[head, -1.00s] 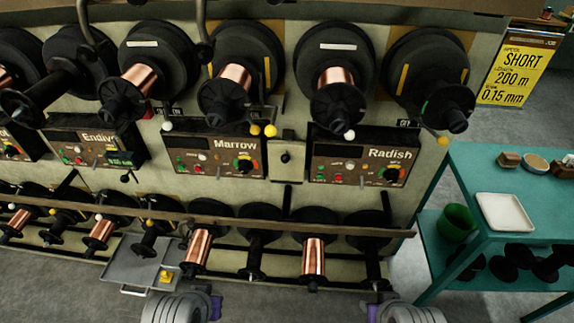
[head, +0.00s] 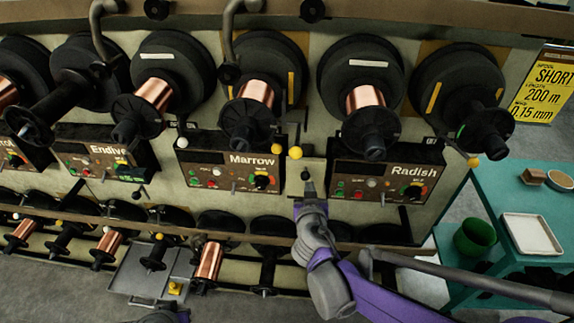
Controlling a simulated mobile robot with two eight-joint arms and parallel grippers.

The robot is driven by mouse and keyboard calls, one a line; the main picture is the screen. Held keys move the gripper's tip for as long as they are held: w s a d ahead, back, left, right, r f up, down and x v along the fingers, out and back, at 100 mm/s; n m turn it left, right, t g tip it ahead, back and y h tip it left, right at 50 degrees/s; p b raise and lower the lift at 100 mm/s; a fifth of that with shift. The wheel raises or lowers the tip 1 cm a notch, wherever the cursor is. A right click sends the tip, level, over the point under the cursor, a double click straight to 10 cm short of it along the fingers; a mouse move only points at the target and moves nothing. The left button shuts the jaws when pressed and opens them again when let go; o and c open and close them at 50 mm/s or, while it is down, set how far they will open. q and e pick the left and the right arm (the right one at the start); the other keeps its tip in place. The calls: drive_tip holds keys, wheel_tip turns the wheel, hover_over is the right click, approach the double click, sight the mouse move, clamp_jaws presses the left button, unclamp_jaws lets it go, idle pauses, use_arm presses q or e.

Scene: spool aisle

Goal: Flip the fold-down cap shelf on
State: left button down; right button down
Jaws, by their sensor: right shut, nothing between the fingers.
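A small pale switch plate (head: 318,166) with a short black lever (head: 306,174) sits on the machine front between the Marrow panel (head: 228,165) and the Radish panel (head: 382,183). My right gripper (head: 308,193) is shut and empty, its tip at the lower part of this plate, just below the lever. I cannot tell whether it touches the lever, and the gripper hides the plate's lower edge. I cannot make out a fold-down cap shelf for certain. Of my left arm only a piece shows at the bottom edge; its gripper is out of view.
Large black spools with copper wire (head: 365,98) stick out above the panels. A long rail (head: 150,228) runs below them, with smaller spools under it. A grey tray (head: 132,270) is at lower left. A teal table (head: 490,205) with a white tray (head: 531,236) stands at right.

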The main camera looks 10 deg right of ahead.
sight(304, 165)
drive_tip(key=shift+w+a, duration=0.25)
drive_tip(key=shift+a, duration=0.2)
drive_tip(key=shift+d+r, duration=0.1)
drive_tip(key=x, duration=1)
drive_tip(key=shift+w+r, duration=0.1)
drive_tip(key=shift+a, duration=0.25)
